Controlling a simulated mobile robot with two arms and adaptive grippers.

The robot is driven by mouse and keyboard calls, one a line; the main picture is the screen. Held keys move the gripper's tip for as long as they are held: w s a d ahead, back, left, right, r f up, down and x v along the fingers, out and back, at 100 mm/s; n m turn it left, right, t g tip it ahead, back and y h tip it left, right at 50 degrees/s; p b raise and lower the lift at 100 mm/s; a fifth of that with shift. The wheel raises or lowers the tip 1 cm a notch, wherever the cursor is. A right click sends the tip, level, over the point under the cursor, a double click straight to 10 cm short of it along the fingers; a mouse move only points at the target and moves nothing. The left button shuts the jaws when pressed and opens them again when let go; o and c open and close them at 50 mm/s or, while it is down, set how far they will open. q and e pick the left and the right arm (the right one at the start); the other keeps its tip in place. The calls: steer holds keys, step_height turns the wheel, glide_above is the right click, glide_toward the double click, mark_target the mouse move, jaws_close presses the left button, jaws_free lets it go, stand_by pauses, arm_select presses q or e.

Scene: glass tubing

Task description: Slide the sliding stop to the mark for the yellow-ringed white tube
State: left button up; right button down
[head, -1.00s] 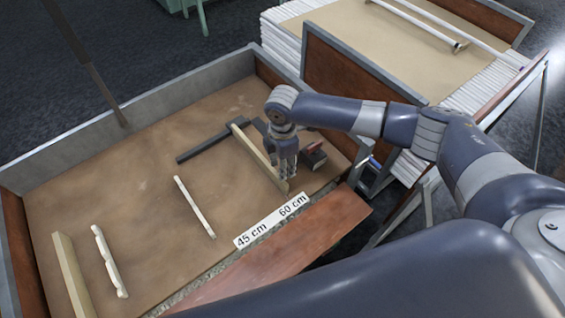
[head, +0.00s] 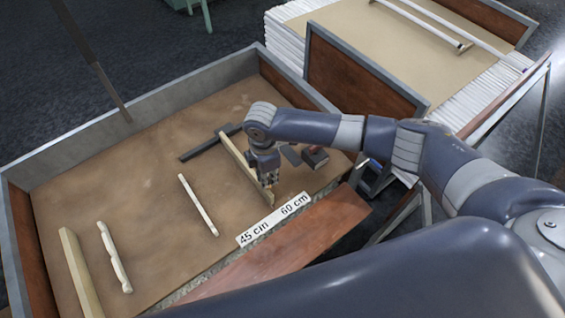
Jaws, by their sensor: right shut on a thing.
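The sliding stop (head: 235,154) is a pale wooden bar lying across the right half of the brown tray bed. Its near end lies just behind the label strip (head: 274,220), between the "45 cm" and "60 cm" words and closer to "60 cm". My right gripper (head: 267,183) is shut on the stop near that end and hides part of it. A thin pale tube (head: 198,205) lies left of the stop. A wavy white piece (head: 114,258) lies farther left. No yellow ring can be made out on either. My left gripper is not in view.
A pale wooden bar (head: 80,272) lies at the tray's left side. The bed between the stop and the thin tube is clear.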

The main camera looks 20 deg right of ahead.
steer(key=s+a, duration=0.3)
steer(key=a, duration=0.5)
steer(key=shift+a+p, duration=0.2)
steer(key=shift+p, duration=0.2)
steer(key=c, duration=1.6)
jaws_free()
steer(key=shift+o, duration=0.3)
steer(key=shift+r, duration=0.1)
step_height(320, 180, up, 12)
